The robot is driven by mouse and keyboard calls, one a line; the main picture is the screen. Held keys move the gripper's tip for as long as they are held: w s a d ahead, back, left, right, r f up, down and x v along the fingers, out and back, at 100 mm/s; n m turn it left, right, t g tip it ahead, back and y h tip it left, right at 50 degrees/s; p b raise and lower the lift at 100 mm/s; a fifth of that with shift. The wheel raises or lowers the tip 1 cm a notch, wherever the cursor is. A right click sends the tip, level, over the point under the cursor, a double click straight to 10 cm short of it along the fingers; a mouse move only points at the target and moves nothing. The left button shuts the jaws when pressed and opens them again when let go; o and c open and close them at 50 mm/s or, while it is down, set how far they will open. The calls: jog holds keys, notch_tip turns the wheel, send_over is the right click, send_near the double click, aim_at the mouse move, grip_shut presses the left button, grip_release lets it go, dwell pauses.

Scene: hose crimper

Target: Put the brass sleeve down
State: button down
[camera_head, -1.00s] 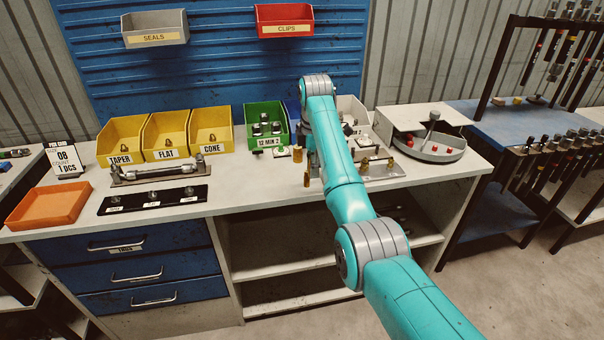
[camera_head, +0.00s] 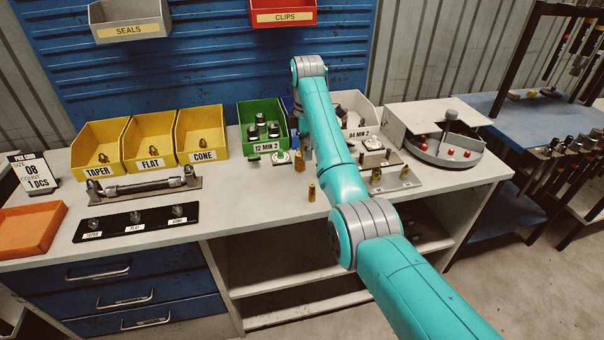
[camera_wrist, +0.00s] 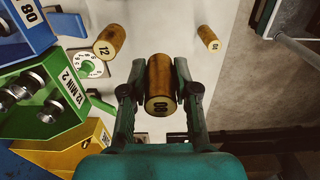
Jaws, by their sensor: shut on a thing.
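My gripper (camera_wrist: 160,95) is shut on a brass sleeve (camera_wrist: 159,76) in the wrist view. The sleeve lies between the two fingers, its pale marked end facing the camera; the mark looks like 08 but is hard to read. I cannot tell whether it touches the bench. My arm hides the gripper there.
The green bin (camera_wrist: 45,105) and a round dial (camera_wrist: 90,65) are close to the gripper's left in the wrist view. A metal plate (camera_head: 388,182) with small brass pieces and a round tray (camera_head: 440,155) lie right of my arm. Bare bench lies around the standing sleeves.

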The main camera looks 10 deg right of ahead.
aim_at(305, 183)
notch_tip(305, 183, down, 10)
jog(key=shift+w+r, duration=0.1)
dwell(0.4)
jog(key=c, duration=0.9)
grip_release()
jog(key=shift+f, duration=0.2)
jog(key=shift+o, duration=0.2)
jog(key=shift+r, duration=0.1)
